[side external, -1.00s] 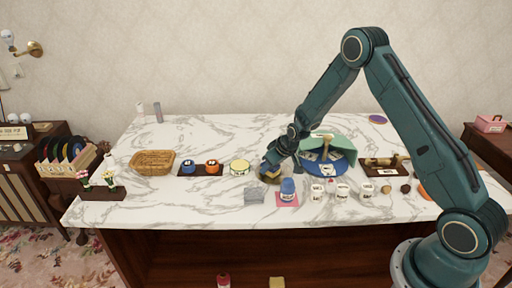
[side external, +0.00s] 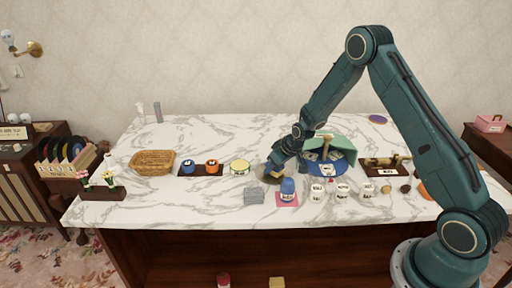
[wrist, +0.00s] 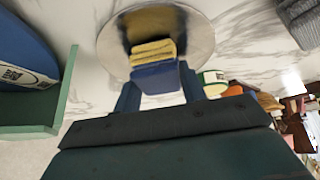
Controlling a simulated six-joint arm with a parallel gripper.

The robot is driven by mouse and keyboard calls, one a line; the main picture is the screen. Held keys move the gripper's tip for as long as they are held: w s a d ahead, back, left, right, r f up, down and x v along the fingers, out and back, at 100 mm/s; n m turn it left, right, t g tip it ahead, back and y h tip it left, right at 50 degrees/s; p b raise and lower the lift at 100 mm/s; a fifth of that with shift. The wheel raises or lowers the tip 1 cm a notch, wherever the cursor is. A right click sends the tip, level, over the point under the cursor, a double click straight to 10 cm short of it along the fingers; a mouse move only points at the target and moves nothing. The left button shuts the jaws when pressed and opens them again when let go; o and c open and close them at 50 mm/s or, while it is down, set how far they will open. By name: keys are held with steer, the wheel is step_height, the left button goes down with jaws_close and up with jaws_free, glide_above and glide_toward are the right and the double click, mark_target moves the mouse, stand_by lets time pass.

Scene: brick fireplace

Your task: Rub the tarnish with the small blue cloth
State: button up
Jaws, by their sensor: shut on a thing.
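My gripper (wrist: 158,84) is shut on a small pad with a blue block (wrist: 156,77) at the fingers and yellow folded layers (wrist: 153,49) beyond it. Whether this is the small blue cloth I cannot tell for certain. The yellow part is over a round silvery plate (wrist: 112,45), and seems to touch it. A dark brownish tarnish band (wrist: 150,20) runs across the plate beside the yellow part; some of it is hidden under the pad. In the side view my gripper (side external: 273,172) is low over the plate (side external: 264,171).
A grey folded cloth (side external: 253,196) and a blue jar (side external: 287,187) on a pink mat stand in front. Several white mugs (side external: 342,189) are to the right.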

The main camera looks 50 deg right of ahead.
mark_target(285, 172)
steer(key=w+a, duration=0.2)
steer(key=a, duration=0.1)
steer(key=shift+w, duration=0.4)
steer(key=shift+w+d+r, duration=0.1)
steer(key=shift+w+d, duration=0.05)
steer(key=shift+d, duration=0.05)
steer(key=shift+s+d, duration=0.55)
steer(key=shift+s, duration=0.05)
steer(key=shift+s+d+f, duration=0.2)
steer(key=shift+s+d, duration=1.95)
steer(key=shift+s, duration=0.05)
steer(key=shift+w+a+r, duration=0.2)
steer(key=shift+w+a, duration=0.75)
steer(key=shift+w+a+f, duration=0.2)
steer(key=shift+w+a, duration=0.1)
steer(key=shift+w+a+r, duration=0.15)
steer(key=shift+w+a, duration=1.45)
step_height(285, 172, up, 8)
